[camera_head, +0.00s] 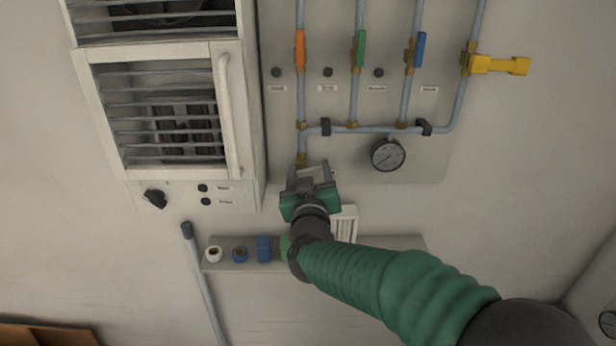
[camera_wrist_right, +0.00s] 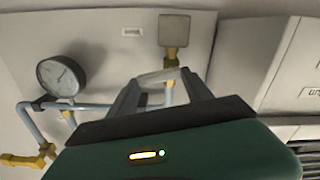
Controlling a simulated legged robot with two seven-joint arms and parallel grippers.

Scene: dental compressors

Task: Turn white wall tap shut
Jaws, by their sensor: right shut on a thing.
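The white wall tap's handle (camera_wrist_right: 160,76) shows as a pale bar between the fingertips in the right wrist view, by a brass fitting on a pipe. My right gripper (camera_head: 311,172) reaches up to the bottom of the leftmost pipe. Its fingers also show in the right wrist view (camera_wrist_right: 157,80), shut on the handle. In the head view the gripper hides most of the tap; the brass fitting (camera_head: 301,159) shows just above it. I cannot tell the handle's exact angle. My left gripper is not in view.
Above are orange (camera_head: 300,48), green (camera_head: 360,48) and blue (camera_head: 420,50) tap handles, with a yellow valve (camera_head: 500,65) at right. A pressure gauge (camera_head: 388,155) sits close to the right of my gripper. A louvred cabinet (camera_head: 160,110) is left; a small shelf (camera_head: 390,242) is below.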

